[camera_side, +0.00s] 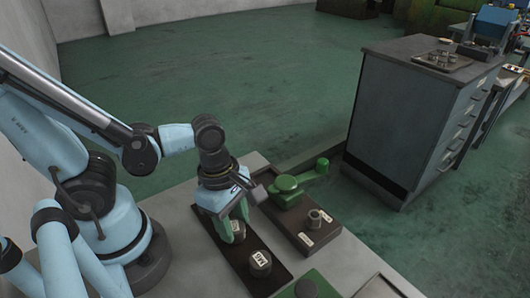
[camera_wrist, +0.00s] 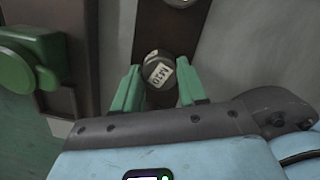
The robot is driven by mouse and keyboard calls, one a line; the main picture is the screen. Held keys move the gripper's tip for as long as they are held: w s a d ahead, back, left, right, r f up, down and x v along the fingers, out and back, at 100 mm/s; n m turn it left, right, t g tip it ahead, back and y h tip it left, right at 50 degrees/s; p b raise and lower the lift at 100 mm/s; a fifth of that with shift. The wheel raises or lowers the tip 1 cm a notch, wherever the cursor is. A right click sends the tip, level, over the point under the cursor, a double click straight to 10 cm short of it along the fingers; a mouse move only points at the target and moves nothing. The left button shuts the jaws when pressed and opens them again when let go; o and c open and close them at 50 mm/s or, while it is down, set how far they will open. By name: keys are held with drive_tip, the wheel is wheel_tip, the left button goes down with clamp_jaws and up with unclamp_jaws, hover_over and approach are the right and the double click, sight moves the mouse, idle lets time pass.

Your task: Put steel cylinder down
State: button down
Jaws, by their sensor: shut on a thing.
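In the side view my gripper (camera_side: 235,226) points down over the dark tray (camera_side: 229,253), and a labelled top of the cylinder (camera_side: 238,228) shows by the fingers. The cylinder is over the tray or on it; I cannot tell whether its base touches. A second labelled cylinder (camera_side: 260,262) stands on the tray, apart from mine; its edge also shows in the wrist view (camera_wrist: 180,2).
A second dark tray (camera_side: 282,222) lies to the right, holding a green lever device (camera_side: 287,190) and a small metal part (camera_side: 314,219). A grey drawer cabinet (camera_side: 405,115) stands beyond the table.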

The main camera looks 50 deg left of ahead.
drive_tip(key=shift+f, duration=0.25)
drive_tip(key=c, duration=0.6)
unclamp_jaws()
drive_tip(key=shift+r, duration=0.1)
drive_tip(key=shift+a+r, duration=0.85)
drive_tip(key=shift+r, duration=5)
drive_tip(key=w+a+m+t, duration=0.2)
drive_tip(key=w+m, duration=0.1)
drive_tip(key=m, duration=0.4)
drive_tip(key=w+a+m+t+y, duration=0.1)
drive_tip(key=w+m+t, duration=0.1)
drive_tip(key=m, duration=0.6)
drive_tip(key=w+a+m+t, duration=0.2)
drive_tip(key=w+m, duration=0.2)
drive_tip(key=m, duration=0.3)
drive_tip(key=shift+w+a+f+m+t+y, duration=0.2)
drive_tip(key=shift+w+a+m+t+y, duration=0.1)
